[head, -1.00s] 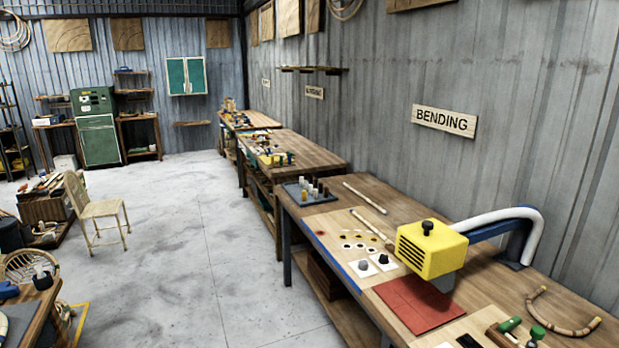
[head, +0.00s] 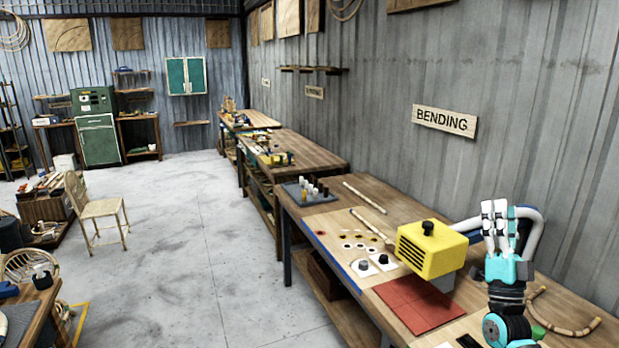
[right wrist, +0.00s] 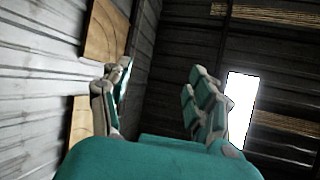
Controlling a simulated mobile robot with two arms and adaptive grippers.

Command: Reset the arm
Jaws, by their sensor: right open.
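My right gripper (head: 508,222) stands upright at the lower right of the head view, teal and white with its fingers pointing up. It is in front of the bending bench and hides part of the white hose and the bench behind it. In the right wrist view its fingers (right wrist: 160,95) are apart, with nothing between them, against the wall and roof. My left gripper is not in view.
A yellow machine head (head: 431,249) stands on the bench (head: 395,206), left of my right gripper, over a red mat (head: 418,304). A curved rattan piece (head: 562,322) lies to the right. The grey floor (head: 190,255) is open on the left.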

